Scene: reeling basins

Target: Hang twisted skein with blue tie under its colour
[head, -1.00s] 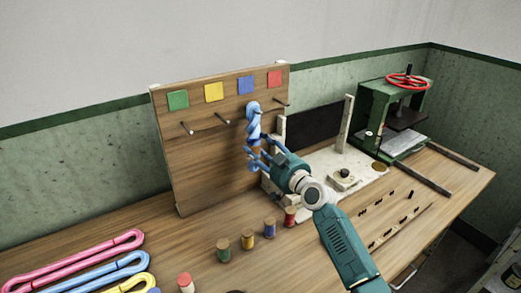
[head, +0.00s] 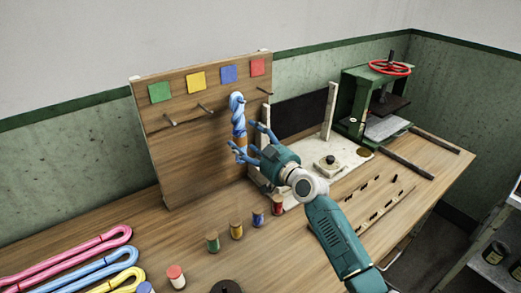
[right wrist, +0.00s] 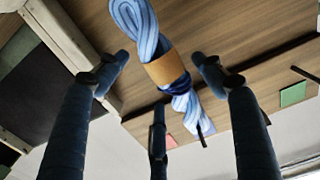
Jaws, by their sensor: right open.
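A twisted light-blue skein (head: 238,112) hangs upright on the wooden board (head: 180,170), at the peg below the blue square (head: 228,74). Its upper loop hides most of that peg. In the right wrist view the fingers (right wrist: 163,75) stand spread around the skein, with gaps on both sides. My left gripper is not in view.
Bare pegs stick out below the green (head: 159,92), yellow (head: 196,81) and red (head: 257,67) squares. Several coloured spools (head: 236,230) stand in front of the board. Pink, blue and yellow skeins (head: 80,265) lie at the front left. A green press (head: 375,100) stands at the back right.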

